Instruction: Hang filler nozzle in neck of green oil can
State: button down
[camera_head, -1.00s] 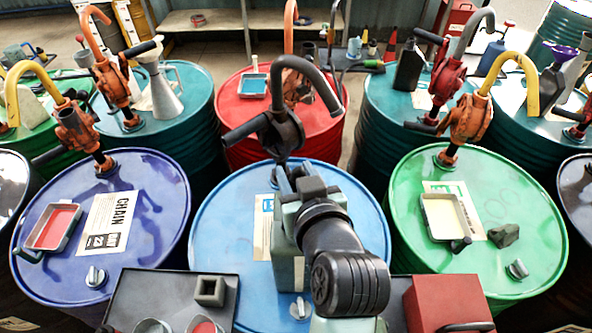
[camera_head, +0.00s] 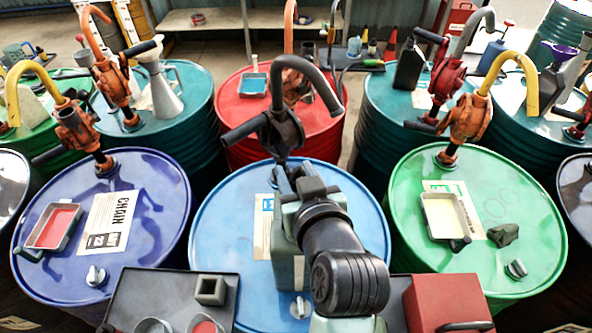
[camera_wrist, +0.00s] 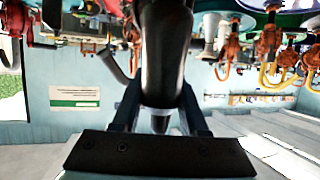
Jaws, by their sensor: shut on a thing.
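The green oil can, a dull grey-green can (camera_head: 287,268), stands on the front blue drum, partly hidden behind my wrist; its neck is not visible. My gripper (camera_head: 293,178) is above and just behind the can, close to the drum's dark pump. In the wrist view my gripper (camera_wrist: 160,115) is shut on a dark, rounded body with a paler tip (camera_wrist: 165,60), which appears to be the filler nozzle. In the head view my wrist and gripper hide the nozzle. I cannot tell whether its tip is in the can's neck.
The dark pump (camera_head: 283,135) with its curved spout rises from the front blue drum (camera_head: 225,235) near my gripper. A purple drum (camera_head: 150,215) is at left, a green drum (camera_head: 480,200) at right. A dark tray (camera_head: 150,295) and red box (camera_head: 445,300) flank my arm.

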jog(key=shift+f, duration=0.15)
jog(key=shift+f+b, duration=0.35)
jog(key=shift+b, duration=0.1)
jog(key=shift+f+b, duration=1.4)
jog(key=shift+f, duration=0.35)
jog(key=shift+c, duration=1.8)
grip_release()
jog(key=shift+s, duration=0.15)
jog(key=p+v, duration=0.4)
jog(key=v, duration=0.8)
jog(key=shift+s+r, duration=0.25)
jog(key=shift+r, duration=0.05)
